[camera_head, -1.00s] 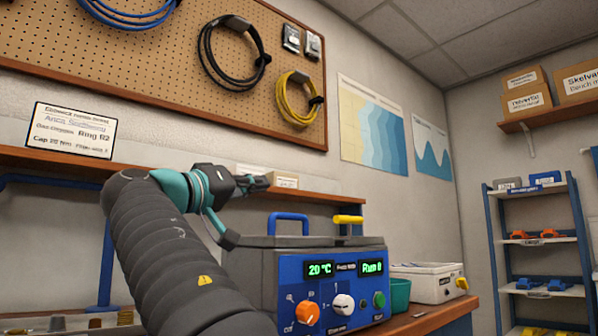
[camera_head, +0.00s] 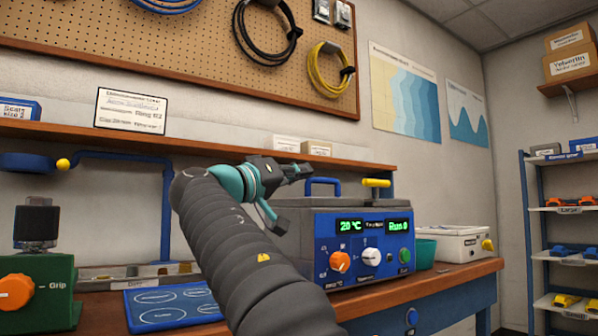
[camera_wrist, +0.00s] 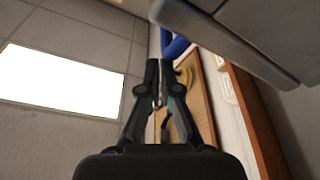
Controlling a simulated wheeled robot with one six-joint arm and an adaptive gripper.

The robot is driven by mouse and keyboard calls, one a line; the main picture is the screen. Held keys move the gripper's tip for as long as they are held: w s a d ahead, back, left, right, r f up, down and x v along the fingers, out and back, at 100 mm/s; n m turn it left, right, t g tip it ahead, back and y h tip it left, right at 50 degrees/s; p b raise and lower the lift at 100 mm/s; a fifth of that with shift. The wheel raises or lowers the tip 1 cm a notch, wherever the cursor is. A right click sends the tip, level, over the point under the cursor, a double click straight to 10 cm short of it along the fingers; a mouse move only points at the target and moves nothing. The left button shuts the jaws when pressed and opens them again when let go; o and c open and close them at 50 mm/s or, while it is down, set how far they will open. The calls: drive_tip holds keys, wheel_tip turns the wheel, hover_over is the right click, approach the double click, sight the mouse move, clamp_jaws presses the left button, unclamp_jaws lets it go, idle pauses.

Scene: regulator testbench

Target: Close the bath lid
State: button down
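The bath (camera_head: 362,275) is a grey box with a blue front, green displays reading 20 °C and Run 0, and several knobs. Its grey lid (camera_head: 352,203) lies across the top and looks flat. A blue handle (camera_head: 322,181) stands on it. My gripper (camera_head: 306,169) is just left of the handle and slightly higher in the head view, apart from it as far as I can tell. In the wrist view its fingertips (camera_wrist: 159,66) are together with nothing seen between them. The blue handle (camera_wrist: 176,47) and a grey slab edge (camera_wrist: 230,40) lie beyond and to the right.
A yellow-ended bar (camera_head: 377,183) sticks up behind the bath. A teal bin (camera_head: 425,254) and a white box (camera_head: 456,243) stand right of it. A green block with an orange knob (camera_head: 48,285) and a blue mat (camera_head: 172,304) are on the bench at left.

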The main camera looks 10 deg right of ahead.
drive_tip(key=shift+d+f, duration=0.15)
drive_tip(key=shift+f, duration=0.05)
drive_tip(key=r+p, duration=0.2)
drive_tip(key=r, duration=0.1)
drive_tip(key=r+p, duration=0.1)
drive_tip(key=p, duration=0.1)
drive_tip(key=shift+s+d+r, duration=0.1)
drive_tip(key=shift+d+r, duration=0.15)
drive_tip(key=shift+r, duration=0.05)
drive_tip(key=w+a+v, duration=0.1)
drive_tip(key=v, duration=0.9)
drive_tip(key=shift+w+f+b, duration=0.2)
drive_tip(key=shift+f+b, duration=0.05)
drive_tip(key=shift+b, duration=0.05)
